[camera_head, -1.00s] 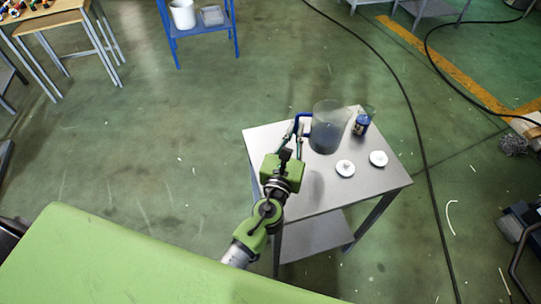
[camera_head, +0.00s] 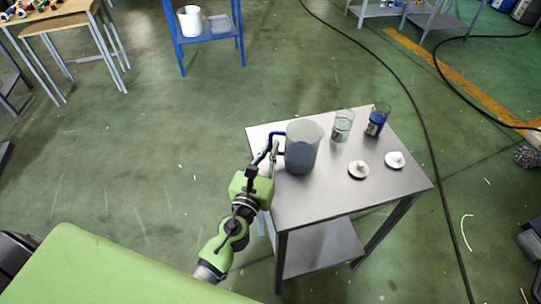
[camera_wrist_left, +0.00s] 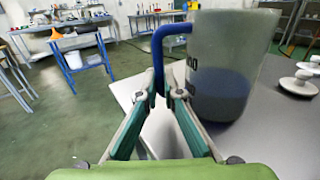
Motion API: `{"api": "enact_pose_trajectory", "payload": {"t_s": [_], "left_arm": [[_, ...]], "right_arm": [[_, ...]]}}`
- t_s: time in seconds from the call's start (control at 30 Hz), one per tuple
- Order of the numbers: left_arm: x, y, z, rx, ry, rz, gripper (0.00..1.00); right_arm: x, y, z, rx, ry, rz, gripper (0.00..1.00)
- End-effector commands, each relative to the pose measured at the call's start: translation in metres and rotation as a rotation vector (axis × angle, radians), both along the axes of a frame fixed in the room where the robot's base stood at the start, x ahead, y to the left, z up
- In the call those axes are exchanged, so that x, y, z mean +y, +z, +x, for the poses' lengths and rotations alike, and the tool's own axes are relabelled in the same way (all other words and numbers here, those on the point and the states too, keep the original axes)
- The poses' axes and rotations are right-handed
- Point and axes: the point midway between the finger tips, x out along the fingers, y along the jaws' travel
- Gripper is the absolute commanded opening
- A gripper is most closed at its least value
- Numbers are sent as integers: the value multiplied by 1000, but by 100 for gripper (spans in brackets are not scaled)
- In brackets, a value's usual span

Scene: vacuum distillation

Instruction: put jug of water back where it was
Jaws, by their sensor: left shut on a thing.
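The jug of water (camera_head: 303,148) is a translucent grey jug with a blue handle (camera_head: 277,137) on its left side. It is at the left part of the small metal table (camera_head: 330,194), upright; whether its base touches the top I cannot tell. My left gripper (camera_head: 273,152) is shut on the blue handle. In the left wrist view the fingers (camera_wrist_left: 165,98) close on the handle's lower part, and dark liquid shows in the jug (camera_wrist_left: 222,75). My right gripper is in neither view.
A clear beaker (camera_head: 342,126) and a glass with a blue thing inside (camera_head: 376,120) stand at the table's back. Two white round pieces (camera_head: 358,169) (camera_head: 395,160) lie to the jug's right. A blue shelf (camera_head: 207,42) stands far behind. The table's front is clear.

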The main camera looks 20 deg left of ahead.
Motion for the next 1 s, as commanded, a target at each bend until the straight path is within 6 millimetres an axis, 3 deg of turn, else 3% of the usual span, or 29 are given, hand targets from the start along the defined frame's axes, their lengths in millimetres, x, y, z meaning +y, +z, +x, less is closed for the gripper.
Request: {"api": "enact_pose_trajectory", "payload": {"t_s": [0.4,0.43,0.5,1.0], "left_arm": [[0,-6,0,-3,0,-1,0],[0,-6,0,0,0,0,12],[0,-6,0,0,0,0,23],[3,-3,1,0,-1,1,23]], "right_arm": [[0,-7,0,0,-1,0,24],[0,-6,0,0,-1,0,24],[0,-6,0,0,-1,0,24],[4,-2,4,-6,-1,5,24]]}}
